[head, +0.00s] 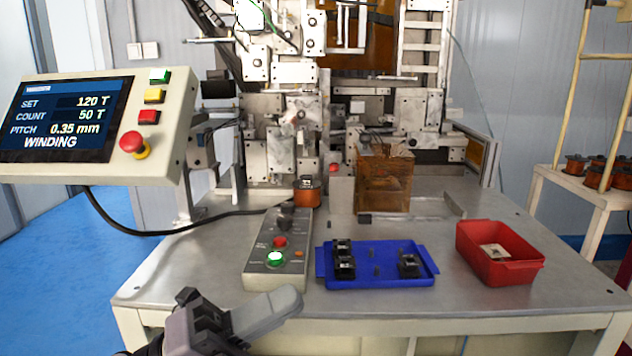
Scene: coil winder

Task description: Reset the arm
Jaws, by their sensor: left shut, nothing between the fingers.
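My left gripper (262,315) is at the bottom, in front of the table's front edge, just below the control box. Its fingers are together and hold nothing. My right gripper does not show. The coil winder (292,130) stands at the back of the metal table, with a copper-coloured coil (307,192) at its lower front. The screen (65,118) at the left reads SET 120 T, COUNT 50 T, PITCH 0.35 mm, WINDING. The grey control box (290,252) has a lit green button (275,258) and a red button (280,242).
A blue tray (375,281) holds several black bobbins right of the control box. A red bin (500,270) with a pale item inside is farther right. A brown translucent box (384,182) stands behind the tray. A rack (585,190) with copper spools is at the far right.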

